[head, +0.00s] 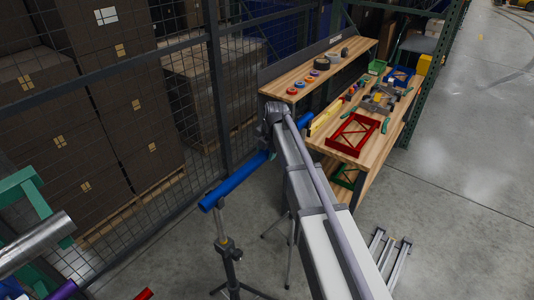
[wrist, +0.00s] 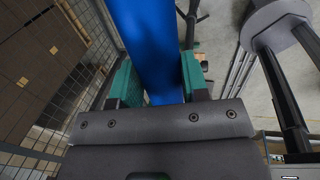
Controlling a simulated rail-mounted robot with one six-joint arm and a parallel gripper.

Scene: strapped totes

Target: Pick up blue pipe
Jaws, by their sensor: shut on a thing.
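The blue pipe (head: 232,184) runs slantwise in the head view, from lower left up to the right, and passes behind my arm. Its near left end is over the top of a black stand (head: 226,245); I cannot tell whether they touch. In the wrist view the blue pipe (wrist: 146,35) fills the space between the teal fingers of my gripper (wrist: 154,82), which is shut on it. In the head view my gripper is mostly hidden behind my arm.
A wooden workbench (head: 372,152) with a red frame (head: 352,134) and several tools stands to the right. A wire mesh fence (head: 110,95) with stacked boxes behind it is on the left. A silver pipe (head: 35,243) juts in at lower left.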

